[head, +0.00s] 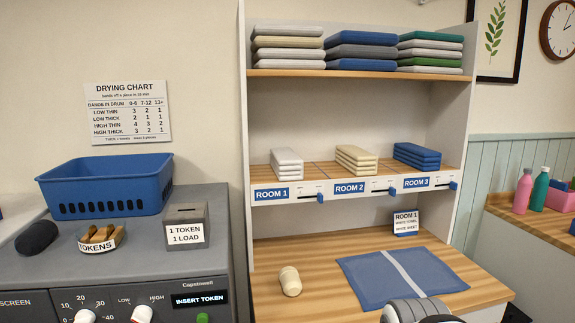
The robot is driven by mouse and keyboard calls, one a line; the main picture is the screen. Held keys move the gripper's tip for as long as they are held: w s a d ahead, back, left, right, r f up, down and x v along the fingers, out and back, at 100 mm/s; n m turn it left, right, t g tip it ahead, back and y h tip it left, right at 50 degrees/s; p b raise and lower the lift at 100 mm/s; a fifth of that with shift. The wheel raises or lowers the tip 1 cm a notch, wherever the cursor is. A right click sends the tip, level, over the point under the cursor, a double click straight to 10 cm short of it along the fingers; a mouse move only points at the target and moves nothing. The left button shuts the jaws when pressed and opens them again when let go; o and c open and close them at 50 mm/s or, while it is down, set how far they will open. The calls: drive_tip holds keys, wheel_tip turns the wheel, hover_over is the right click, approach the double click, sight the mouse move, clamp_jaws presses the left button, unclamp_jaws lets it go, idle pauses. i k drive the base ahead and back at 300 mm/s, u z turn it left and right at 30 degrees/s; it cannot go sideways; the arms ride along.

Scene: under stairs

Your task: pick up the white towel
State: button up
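A folded white stack (287,163) lies in the Room 1 section of the middle shelf; I cannot tell whether it is towel or sheet. More folded white cloth (288,31) lies on top of the left pile on the upper shelf. A small cream roll (290,281) lies on the wooden counter (315,250), left of a blue mat (400,275) with a pale stripe. A card (406,222) behind the mat reads Room 1, white towel, white sheet. A white and dark part of my arm shows at the bottom edge; my gripper's fingers are not visible.
A grey machine (190,260) at left carries a blue basket (107,185), a token dish (101,239) and a token box (185,225). The shelf unit's side panels bound the shelves.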

sight(286, 165)
drive_tip(key=u, duration=0.05)
drive_tip(key=i, duration=1)
drive_tip(key=z, duration=0.05)
